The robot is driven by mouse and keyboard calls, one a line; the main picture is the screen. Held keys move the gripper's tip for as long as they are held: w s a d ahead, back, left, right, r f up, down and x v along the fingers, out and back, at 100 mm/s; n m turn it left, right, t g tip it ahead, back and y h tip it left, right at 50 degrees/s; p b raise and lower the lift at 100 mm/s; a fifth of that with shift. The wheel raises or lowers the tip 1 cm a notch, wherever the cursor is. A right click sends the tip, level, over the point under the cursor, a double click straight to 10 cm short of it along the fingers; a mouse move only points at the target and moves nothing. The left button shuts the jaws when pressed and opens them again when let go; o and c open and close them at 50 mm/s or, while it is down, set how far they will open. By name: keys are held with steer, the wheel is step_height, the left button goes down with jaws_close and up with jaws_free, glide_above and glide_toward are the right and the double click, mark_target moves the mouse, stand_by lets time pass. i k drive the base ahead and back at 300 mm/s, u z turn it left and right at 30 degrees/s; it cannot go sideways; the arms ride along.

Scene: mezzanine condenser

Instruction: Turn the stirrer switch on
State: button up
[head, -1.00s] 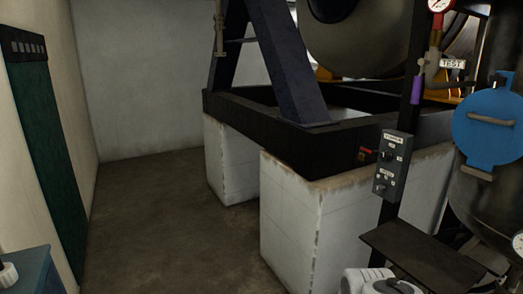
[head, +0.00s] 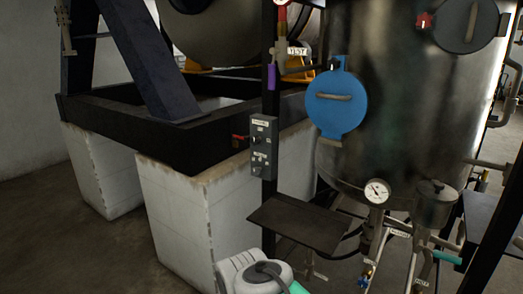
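White and grey parts of my arm (head: 256,273) show at the bottom edge, below and apart from the box. My gripper is not in view.
A dark shelf plate (head: 298,223) juts out below the box. A blue round cover (head: 337,103) and a large steel vessel (head: 400,100) stand to the right. A pressure gauge (head: 377,191) and pipes are at lower right. White plinths (head: 175,215) are left; floor beyond them is clear.

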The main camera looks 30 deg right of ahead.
mark_target(256, 141)
steer(key=z, duration=0.45)
steer(key=i, duration=1.6)
steer(key=u, duration=2.1)
